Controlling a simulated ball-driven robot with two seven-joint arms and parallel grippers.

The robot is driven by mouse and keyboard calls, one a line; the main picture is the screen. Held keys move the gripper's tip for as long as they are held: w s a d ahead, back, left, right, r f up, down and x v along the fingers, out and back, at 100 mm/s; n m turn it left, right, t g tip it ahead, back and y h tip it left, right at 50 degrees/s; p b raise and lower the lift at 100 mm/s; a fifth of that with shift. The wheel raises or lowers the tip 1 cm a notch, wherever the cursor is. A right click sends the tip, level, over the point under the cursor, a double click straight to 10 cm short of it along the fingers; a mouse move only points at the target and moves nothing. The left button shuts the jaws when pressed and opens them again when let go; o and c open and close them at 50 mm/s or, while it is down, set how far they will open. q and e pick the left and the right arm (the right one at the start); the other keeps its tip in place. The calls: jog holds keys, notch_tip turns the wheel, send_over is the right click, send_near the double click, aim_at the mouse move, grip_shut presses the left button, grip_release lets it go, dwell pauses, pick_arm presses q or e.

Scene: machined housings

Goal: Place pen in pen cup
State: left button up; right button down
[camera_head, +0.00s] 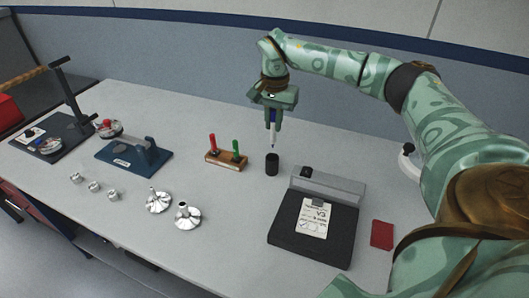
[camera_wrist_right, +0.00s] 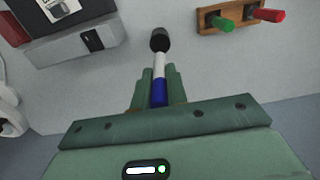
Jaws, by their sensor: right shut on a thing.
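The pen (camera_head: 273,133) is white with a blue part and hangs tip-down from my right gripper (camera_head: 273,117). The gripper is shut on the pen's upper part. In the right wrist view the pen (camera_wrist_right: 159,78) runs out between the fingers (camera_wrist_right: 159,88), its blue part between them and its white end toward the cup. The black pen cup (camera_head: 272,165) stands upright on the table just below the pen; in the right wrist view the cup (camera_wrist_right: 160,38) is at the top middle. The pen's tip appears above the cup's rim in the head view. My left gripper is not in view.
A wooden block (camera_head: 227,160) with a red and a green upright piece stands left of the cup. A black device (camera_head: 335,247) with a paper note lies in front right, beside a red card (camera_head: 382,235). Metal parts (camera_head: 159,202) and blue and black fixtures stand farther left.

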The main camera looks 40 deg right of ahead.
aim_at(273, 142)
notch_tip(273, 142, down, 6)
jog(key=shift+a+r+b, duration=0.1)
jog(key=shift+r+b, duration=0.15)
jog(key=shift+b, duration=0.5)
notch_tip(273, 142, down, 4)
jog(key=shift+f+b, duration=0.1)
jog(key=shift+b, duration=0.5)
jog(key=c, duration=1.4)
grip_release()
